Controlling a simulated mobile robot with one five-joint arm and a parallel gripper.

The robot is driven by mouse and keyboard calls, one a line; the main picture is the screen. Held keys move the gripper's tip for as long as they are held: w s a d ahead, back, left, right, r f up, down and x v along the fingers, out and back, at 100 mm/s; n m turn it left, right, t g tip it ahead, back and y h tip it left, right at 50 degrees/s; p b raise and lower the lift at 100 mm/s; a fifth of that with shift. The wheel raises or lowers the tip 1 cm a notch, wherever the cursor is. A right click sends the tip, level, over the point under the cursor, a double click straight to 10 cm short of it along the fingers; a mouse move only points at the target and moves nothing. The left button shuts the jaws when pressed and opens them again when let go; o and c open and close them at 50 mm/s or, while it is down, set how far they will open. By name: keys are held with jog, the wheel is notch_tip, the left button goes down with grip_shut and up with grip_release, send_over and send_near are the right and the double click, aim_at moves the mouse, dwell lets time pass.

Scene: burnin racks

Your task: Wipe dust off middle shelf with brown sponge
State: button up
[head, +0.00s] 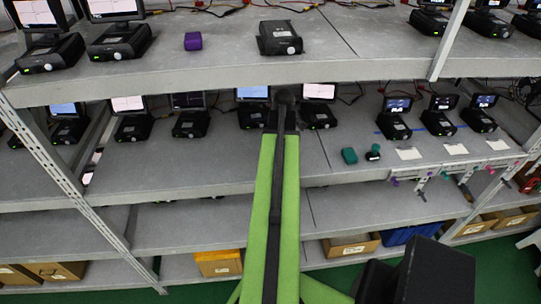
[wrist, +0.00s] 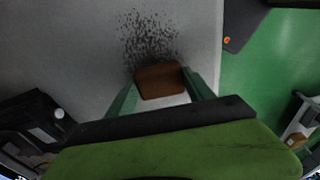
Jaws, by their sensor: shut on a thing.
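The brown sponge (wrist: 160,80) is between the two green fingers of my gripper (wrist: 163,88) in the wrist view, and the gripper is shut on it. A patch of dark dust specks (wrist: 148,38) lies on the grey shelf surface (wrist: 70,45), just beyond the sponge and partly bordering it. I cannot tell whether the sponge touches the shelf. In the head view my green arm reaches toward the middle shelf (head: 190,170). The arm hides the gripper, the sponge and the dust there.
Black devices with small screens (head: 190,122) line the back of the middle shelf. A teal block (head: 349,156) and white cards (head: 410,153) lie right of my arm. The upper shelf (head: 200,68) overhangs. A black device (wrist: 38,118) is left of the gripper; green floor (wrist: 265,75) is right.

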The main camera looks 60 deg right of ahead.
jog(key=shift+s+d, duration=0.9)
jog(key=shift+s, duration=0.4)
jog(key=shift+s+d, duration=0.95)
jog(key=shift+s, duration=0.35)
jog(key=shift+s+d, duration=0.9)
jog(key=shift+s, duration=0.4)
jog(key=shift+f, duration=0.1)
